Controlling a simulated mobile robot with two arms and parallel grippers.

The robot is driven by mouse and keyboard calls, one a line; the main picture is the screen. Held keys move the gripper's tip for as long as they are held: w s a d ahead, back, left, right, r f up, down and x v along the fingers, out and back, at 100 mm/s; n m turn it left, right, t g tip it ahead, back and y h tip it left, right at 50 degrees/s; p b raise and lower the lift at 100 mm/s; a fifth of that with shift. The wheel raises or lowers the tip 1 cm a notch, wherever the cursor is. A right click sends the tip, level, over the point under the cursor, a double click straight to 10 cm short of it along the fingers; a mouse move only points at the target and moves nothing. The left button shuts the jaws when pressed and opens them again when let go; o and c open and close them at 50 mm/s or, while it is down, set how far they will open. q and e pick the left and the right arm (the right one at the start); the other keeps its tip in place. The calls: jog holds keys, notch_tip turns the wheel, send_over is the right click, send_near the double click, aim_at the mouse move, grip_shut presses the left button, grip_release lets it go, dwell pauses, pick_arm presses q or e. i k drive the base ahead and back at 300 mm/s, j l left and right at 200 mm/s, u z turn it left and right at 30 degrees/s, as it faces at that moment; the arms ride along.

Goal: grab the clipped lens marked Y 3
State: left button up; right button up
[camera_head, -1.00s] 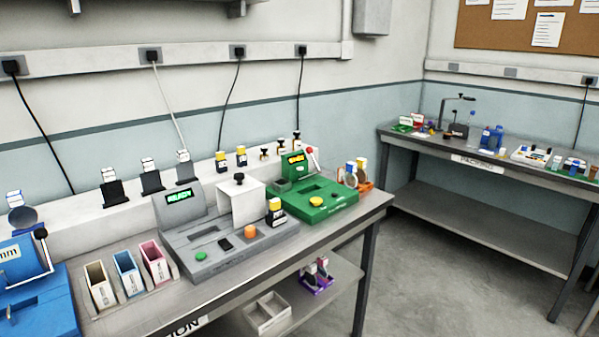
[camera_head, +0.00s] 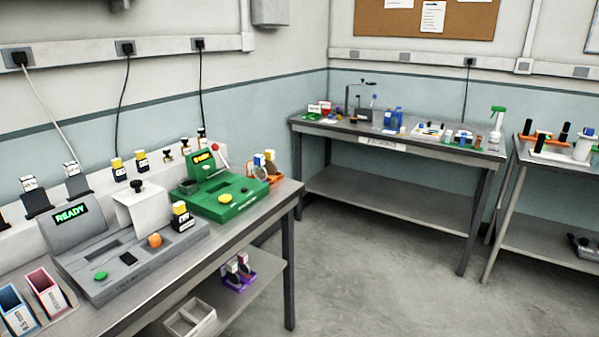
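No marking Y 3 can be read in this view, so I cannot tell which item is the clipped lens. Round lens-like pieces with blue and yellow tops (camera_head: 259,165) stand in an orange holder (camera_head: 276,176) at the far right end of the left bench. Neither of my grippers is in view.
The left bench (camera_head: 258,222) carries a grey device (camera_head: 130,262) reading READY and a green device (camera_head: 222,205). Blue and pink bins (camera_head: 47,291) stand at its left. A lower shelf holds a purple rack (camera_head: 238,280). The packing table (camera_head: 420,150) is at the back; floor between is clear.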

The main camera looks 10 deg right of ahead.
aim_at(260, 173)
jog(key=i+l+u, duration=0.25)
jog(key=i+l, duration=0.55)
